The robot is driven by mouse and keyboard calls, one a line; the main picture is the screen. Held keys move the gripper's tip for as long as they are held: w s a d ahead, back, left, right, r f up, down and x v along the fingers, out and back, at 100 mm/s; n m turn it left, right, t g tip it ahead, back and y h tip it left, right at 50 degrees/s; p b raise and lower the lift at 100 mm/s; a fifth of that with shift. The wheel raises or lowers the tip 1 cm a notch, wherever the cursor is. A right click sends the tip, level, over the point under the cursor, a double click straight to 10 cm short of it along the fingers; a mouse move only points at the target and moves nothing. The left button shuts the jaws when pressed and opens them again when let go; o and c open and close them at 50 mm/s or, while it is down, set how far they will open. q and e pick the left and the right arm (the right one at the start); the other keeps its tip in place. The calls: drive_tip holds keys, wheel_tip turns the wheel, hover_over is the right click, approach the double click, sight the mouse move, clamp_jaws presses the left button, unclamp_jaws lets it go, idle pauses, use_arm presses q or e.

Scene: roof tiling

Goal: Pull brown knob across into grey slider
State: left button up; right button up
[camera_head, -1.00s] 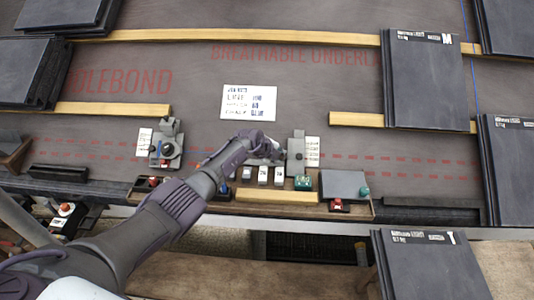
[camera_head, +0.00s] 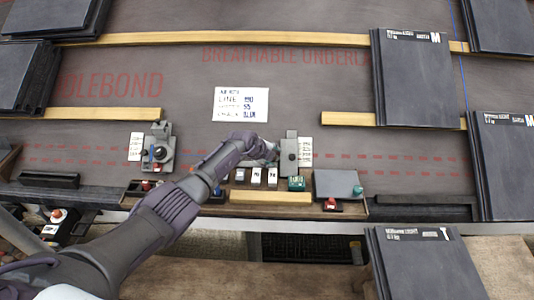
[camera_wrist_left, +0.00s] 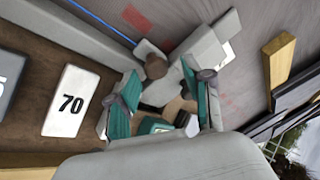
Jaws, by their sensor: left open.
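The brown knob (camera_wrist_left: 156,66) is in the left wrist view, beyond and between my left fingertips. It sits beside the grey slider (camera_wrist_left: 205,50), a light grey block to its right. In the head view the grey slider (camera_head: 289,148) stands upright just right of my left gripper (camera_head: 268,152), and I cannot make out the knob clearly there. In the wrist view my left gripper (camera_wrist_left: 163,92) is open, its teal-tipped fingers spread on either side of the knob's near side. I cannot tell whether a finger touches it. My right gripper is not in view.
A white block marked 70 (camera_wrist_left: 70,102) lies beside the left finger. A green block (camera_head: 296,183) stands below the slider. A similar grey fixture (camera_head: 158,150) is further left. Slate stacks (camera_head: 415,80) lie to the right. Open underlay surrounds the white sign (camera_head: 240,104).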

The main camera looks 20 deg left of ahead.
use_arm(q)
drive_tip(key=v, duration=1.1)
drive_tip(key=shift+s+r, duration=0.25)
drive_tip(key=shift+r, duration=0.05)
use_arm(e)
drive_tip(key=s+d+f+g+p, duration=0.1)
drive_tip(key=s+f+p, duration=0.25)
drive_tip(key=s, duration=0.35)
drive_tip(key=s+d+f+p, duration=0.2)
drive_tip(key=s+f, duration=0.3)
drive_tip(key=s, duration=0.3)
use_arm(q)
wheel_tip(320, 180, up, 10)
drive_tip(key=s+p, duration=0.2)
drive_tip(key=p, duration=0.3)
drive_tip(key=shift+d+r, duration=0.15)
drive_tip(key=shift+d, duration=0.1)
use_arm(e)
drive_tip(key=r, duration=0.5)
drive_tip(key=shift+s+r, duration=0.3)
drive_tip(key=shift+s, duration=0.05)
use_arm(q)
drive_tip(key=shift+s, duration=0.1)
